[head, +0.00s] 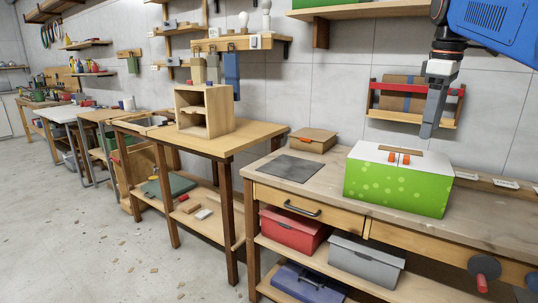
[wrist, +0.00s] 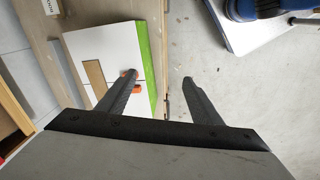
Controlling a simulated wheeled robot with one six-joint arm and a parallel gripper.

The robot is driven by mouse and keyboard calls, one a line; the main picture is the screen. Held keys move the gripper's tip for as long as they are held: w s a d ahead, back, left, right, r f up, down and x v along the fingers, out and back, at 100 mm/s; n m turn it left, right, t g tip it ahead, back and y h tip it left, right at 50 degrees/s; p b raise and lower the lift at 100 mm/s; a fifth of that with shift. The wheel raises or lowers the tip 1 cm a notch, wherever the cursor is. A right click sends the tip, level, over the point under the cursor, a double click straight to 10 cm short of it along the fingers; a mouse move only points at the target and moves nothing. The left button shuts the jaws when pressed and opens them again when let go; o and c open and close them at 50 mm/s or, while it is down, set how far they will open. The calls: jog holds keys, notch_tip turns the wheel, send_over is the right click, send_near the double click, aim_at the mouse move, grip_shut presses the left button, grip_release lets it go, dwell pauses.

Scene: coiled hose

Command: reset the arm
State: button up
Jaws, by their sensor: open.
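My gripper (head: 428,128) hangs pointing down from my blue arm (head: 490,28) at the upper right of the head view. In the wrist view my gripper's two dark fingers (wrist: 160,80) stand apart with nothing between them. A green and white box (head: 396,184) with orange tabs on its top stands on the workbench, below my gripper in the head view. The box also shows in the wrist view (wrist: 86,52), where the left finger overlaps its top. Whether the finger is close to it there is hard to tell, but the head view shows a gap.
The workbench (head: 345,186) carries a dark mat (head: 290,168) and a brown box (head: 312,139). A wall shelf with a red bar (head: 376,91) is behind my gripper. Red (head: 292,230) and grey (head: 365,262) toolboxes sit below. Open floor (head: 75,225) lies at the left.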

jog(key=s+a+f+m+t, duration=0.1)
jog(key=s+a+f+m, duration=0.2)
jog(key=s+f, duration=0.5)
jog(key=s+a+f+m+t, duration=0.1)
jog(key=s+a+f+m, duration=0.2)
jog(key=s+f, duration=0.5)
jog(key=s+a+f+m+t, duration=0.1)
jog(key=s+a+f+m, duration=0.2)
jog(key=s+f, duration=0.5)
notch_tip(320, 180, down, 10)
jog(key=shift+a+r+t, duration=0.15)
jog(key=shift+a+t, duration=0.15)
jog(key=shift+a, duration=0.4)
jog(key=shift+s, duration=0.1)
